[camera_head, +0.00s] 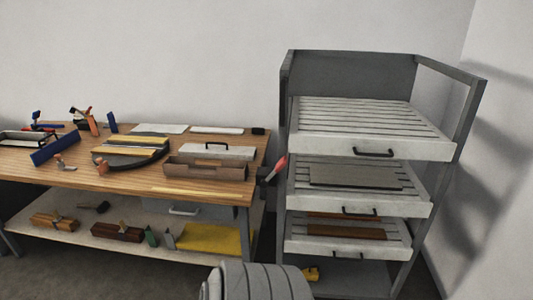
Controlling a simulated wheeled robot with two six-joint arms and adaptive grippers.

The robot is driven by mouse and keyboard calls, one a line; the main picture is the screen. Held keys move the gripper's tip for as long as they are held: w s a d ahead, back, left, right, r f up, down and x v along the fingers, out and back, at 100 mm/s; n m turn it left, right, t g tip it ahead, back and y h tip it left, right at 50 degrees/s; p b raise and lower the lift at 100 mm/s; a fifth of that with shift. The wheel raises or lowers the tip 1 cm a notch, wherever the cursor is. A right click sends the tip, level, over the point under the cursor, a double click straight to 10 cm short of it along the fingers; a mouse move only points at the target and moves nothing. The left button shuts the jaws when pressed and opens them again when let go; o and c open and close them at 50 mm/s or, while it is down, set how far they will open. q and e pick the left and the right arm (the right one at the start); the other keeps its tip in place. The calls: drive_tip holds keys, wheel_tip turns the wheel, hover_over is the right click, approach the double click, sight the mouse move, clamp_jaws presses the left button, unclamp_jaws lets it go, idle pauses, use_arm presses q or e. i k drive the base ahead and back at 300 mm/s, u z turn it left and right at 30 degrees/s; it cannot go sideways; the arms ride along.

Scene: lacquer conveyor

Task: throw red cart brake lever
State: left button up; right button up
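A lever with a red handle (280,163) sticks up and to the right from the left side of the grey cart (289,130), between the cart and the workbench. Its lower part is dark and its base is hard to make out. The cart has several light slatted tray shelves with dark handles on their fronts. Neither of my grippers is in view.
A wooden workbench (140,178) stands left of the cart, with a narrow gap between them. Tools, an open wooden box (205,170) and a round dark plate (105,160) are on it. Its lower shelf holds planes and a yellow cloth (212,240).

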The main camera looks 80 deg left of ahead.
sight(264, 182)
drive_tip(key=u, duration=0.95)
drive_tip(key=i, duration=0.85)
drive_tip(key=u, duration=0.9)
